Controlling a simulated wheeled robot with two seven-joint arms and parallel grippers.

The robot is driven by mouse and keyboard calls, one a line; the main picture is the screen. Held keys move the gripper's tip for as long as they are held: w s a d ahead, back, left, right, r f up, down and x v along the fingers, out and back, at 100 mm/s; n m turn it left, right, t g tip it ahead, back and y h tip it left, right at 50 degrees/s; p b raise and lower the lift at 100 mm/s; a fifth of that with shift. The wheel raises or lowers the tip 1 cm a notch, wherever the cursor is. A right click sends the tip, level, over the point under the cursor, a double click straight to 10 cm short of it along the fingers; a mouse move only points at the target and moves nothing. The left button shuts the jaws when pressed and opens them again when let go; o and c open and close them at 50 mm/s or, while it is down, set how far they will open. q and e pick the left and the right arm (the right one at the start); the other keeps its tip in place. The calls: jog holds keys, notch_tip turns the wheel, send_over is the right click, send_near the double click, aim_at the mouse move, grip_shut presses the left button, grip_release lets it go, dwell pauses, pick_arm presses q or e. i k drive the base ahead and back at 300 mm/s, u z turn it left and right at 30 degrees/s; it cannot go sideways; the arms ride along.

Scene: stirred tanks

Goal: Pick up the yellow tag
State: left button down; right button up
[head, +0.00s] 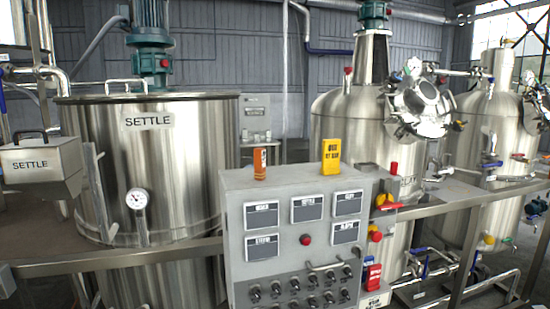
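The yellow tag (331,157) with dark lettering stands upright on the top of the grey control box (232,225), toward the right part of its top face. Nothing is touching it from above, and its front is in full view. Neither of my grippers shows in the head view.
An orange tag (260,163) stands on the same box top, left of the yellow one. A red and yellow switch (385,201) sits at the box's right side.

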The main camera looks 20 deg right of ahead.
aim_at(330, 165)
jog(key=z, duration=0.2)
jog(key=i, duration=0.8)
jog(key=z, duration=0.6)
